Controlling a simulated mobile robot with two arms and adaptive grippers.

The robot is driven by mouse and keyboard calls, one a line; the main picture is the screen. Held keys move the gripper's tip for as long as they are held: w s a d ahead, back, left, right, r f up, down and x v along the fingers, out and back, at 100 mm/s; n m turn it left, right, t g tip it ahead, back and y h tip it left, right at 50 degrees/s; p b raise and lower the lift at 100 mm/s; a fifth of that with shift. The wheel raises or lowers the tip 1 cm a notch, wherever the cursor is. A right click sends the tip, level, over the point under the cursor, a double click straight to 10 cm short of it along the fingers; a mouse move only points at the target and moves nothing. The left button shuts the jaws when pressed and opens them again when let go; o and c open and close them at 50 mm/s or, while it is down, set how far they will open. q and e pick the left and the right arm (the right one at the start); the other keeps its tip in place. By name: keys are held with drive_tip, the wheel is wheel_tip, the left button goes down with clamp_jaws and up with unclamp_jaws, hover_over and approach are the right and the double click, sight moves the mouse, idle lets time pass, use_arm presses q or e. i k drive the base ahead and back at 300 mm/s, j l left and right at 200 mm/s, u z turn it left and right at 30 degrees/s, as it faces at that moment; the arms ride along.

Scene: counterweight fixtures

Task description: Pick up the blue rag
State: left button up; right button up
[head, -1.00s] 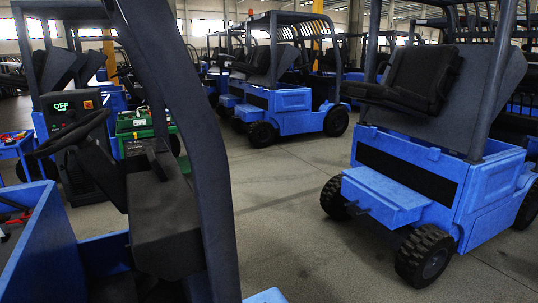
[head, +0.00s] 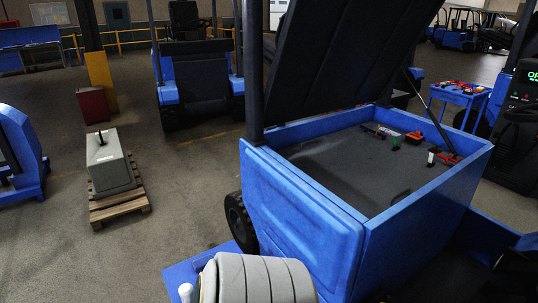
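I cannot make out a blue rag in the head view. A blue forklift body (head: 300,215) stands close in front with its dark seat hood (head: 345,55) raised. Neither of my grippers is in view.
A grey counterweight block (head: 110,165) sits on a wooden pallet (head: 118,208) at left. A red box (head: 93,106) stands by a yellow pillar (head: 101,80). A blue tool cart (head: 460,97) is at right. Bare floor lies between the pallet and the forklift.

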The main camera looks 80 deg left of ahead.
sight(200, 265)
drive_tip(key=u, duration=3.25)
drive_tip(key=i+j, duration=0.55)
drive_tip(key=j, duration=0.1)
